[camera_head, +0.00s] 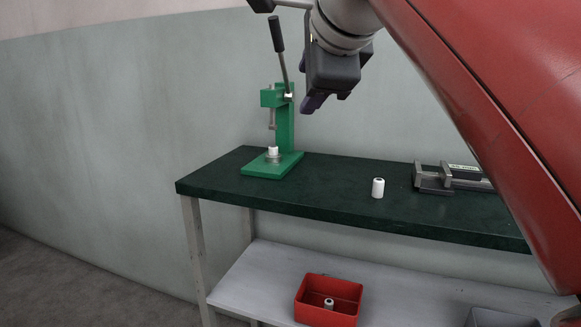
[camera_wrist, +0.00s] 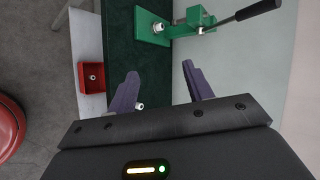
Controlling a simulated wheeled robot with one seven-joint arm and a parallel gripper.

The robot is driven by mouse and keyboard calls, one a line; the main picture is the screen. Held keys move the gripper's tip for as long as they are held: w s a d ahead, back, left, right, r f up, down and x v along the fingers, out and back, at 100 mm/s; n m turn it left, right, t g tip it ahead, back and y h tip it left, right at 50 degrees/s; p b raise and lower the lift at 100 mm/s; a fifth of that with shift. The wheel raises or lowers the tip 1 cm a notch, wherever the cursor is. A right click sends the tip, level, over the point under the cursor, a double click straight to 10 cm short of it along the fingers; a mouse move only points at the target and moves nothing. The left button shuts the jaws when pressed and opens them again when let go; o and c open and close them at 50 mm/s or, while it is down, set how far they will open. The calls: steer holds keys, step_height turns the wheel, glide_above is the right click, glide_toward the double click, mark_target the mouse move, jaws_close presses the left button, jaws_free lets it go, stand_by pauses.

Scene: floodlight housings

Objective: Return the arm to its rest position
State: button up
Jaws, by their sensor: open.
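My gripper (camera_head: 325,103) hangs in the air above the dark green bench top (camera_head: 330,185), near the press. In the wrist view its two purple fingers (camera_wrist: 160,88) stand wide apart with nothing held between them. The green press (camera_head: 284,130) stands at the left end of the bench with its lever up, and a small white part (camera_head: 273,154) sits on its base. In the wrist view the press (camera_wrist: 175,25) is at the top.
A white cylinder (camera_head: 378,188) stands on the bench, left of a grey vise-like fixture (camera_head: 435,180). On the lower shelf (camera_head: 255,285) is a red bin (camera_head: 313,313) holding a small part (camera_head: 329,303). A grey bin (camera_head: 490,318) is at the lower right. A wall rises behind the bench.

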steer(key=s+d+f+n+g+h+p, duration=0.1)
steer(key=s+d+f+n, duration=0.3)
steer(key=f, duration=0.7)
steer(key=s+d+f+n+g+h+p, duration=0.1)
steer(key=s+d+f+n+g+p, duration=0.1)
steer(key=s+d+f+n, duration=0.2)
steer(key=s+d+f+n+g+h+p, duration=0.1)
steer(key=s+d+f+n, duration=0.3)
steer(key=f, duration=1.6)
steer(key=s+n+g, duration=0.1)
steer(key=s+n, duration=0.3)
steer(key=shift+s+d+f+n, duration=0.15)
steer(key=shift+s+d+n, duration=0.05)
steer(key=shift+d+n, duration=0.15)
